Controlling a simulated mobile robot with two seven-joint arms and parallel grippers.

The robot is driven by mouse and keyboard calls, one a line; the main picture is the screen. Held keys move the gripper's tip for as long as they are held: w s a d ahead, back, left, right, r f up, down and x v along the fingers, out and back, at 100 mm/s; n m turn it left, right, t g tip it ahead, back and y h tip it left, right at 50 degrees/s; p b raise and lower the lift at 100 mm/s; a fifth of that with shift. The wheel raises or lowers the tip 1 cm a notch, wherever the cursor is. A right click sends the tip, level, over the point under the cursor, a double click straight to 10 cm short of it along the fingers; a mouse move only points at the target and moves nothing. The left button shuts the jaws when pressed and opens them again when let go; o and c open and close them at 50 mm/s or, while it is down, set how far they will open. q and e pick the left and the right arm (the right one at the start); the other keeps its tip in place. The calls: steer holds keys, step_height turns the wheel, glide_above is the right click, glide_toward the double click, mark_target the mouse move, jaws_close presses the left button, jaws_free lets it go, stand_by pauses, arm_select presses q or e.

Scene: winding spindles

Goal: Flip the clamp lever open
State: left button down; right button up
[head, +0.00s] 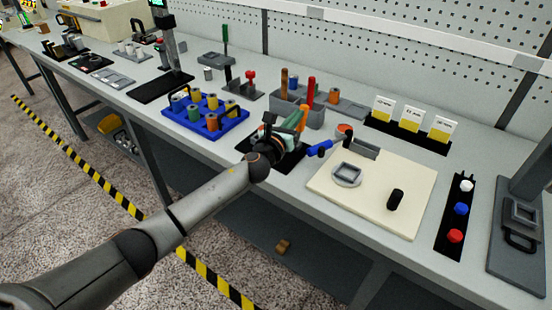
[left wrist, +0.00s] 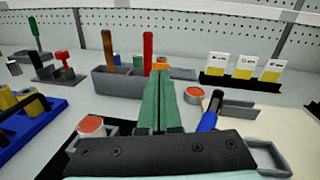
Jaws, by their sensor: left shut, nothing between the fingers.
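A blue lever handle (head: 320,148), apparently the clamp lever, slants up at the left edge of the cream board (head: 408,222). It also shows in the left wrist view (left wrist: 208,120), just right of my fingers, its lower end hidden behind my gripper body. My left gripper (head: 291,121) is above the black base plate (head: 290,163), left of the blue handle and apart from it. In the left wrist view its green fingers (left wrist: 160,78) are shut together with nothing between them. The clamp's body is mostly hidden by my gripper. My right gripper is not in view.
A grey bin (head: 312,117) with upright coloured handles stands behind my gripper. A blue tray (head: 240,128) of spools is to the left. Yellow-and-white cards (head: 410,118) stand at the back right. Red, blue and white buttons line a black strip (head: 447,245) at right.

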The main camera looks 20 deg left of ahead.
arm_select(q)
steer(key=shift+w+d+r, duration=0.2)
steer(key=shift+w, duration=0.35)
steer(key=shift+r, duration=0.3)
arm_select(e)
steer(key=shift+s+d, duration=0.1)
